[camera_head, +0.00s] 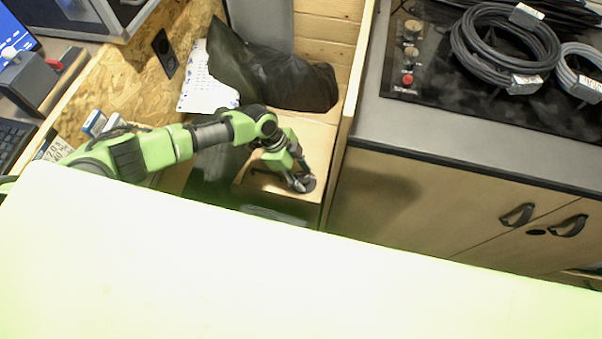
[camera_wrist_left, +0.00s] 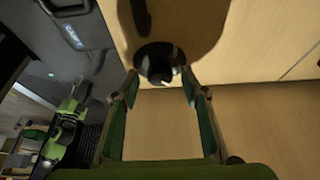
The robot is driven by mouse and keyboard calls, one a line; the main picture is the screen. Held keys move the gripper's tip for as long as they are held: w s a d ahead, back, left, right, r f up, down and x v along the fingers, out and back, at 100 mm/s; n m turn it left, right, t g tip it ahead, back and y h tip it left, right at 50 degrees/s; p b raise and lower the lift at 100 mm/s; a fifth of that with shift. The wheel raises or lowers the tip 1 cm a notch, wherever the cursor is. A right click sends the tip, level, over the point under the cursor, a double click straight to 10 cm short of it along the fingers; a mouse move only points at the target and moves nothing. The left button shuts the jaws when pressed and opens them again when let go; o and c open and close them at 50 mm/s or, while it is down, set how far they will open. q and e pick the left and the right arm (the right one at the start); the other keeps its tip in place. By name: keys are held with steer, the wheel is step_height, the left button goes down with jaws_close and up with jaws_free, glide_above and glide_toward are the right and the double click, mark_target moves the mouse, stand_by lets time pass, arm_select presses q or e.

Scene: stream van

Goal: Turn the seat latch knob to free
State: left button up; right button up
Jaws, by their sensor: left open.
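The seat latch knob (camera_wrist_left: 155,60) is a dark round piece on a pale wooden panel. It shows in the left wrist view just beyond the fingertips, with a grey or metallic part at its centre. My left gripper (camera_wrist_left: 161,86) is open, its two fingers apart on either side of the knob's lower edge. I cannot tell whether they touch it. In the head view my left gripper (camera_head: 300,183) reaches down to the wooden seat box (camera_head: 258,184), and its wrist and fingers hide most of the knob. My right gripper is not in view.
A wooden cabinet (camera_head: 425,205) with dark handles stands to the right, cable coils (camera_head: 505,45) on its top. A pale bright surface (camera_head: 250,270) fills the foreground. A chipboard wall is at left.

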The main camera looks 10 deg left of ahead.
arm_select(q)
steer(key=c, duration=1.1)
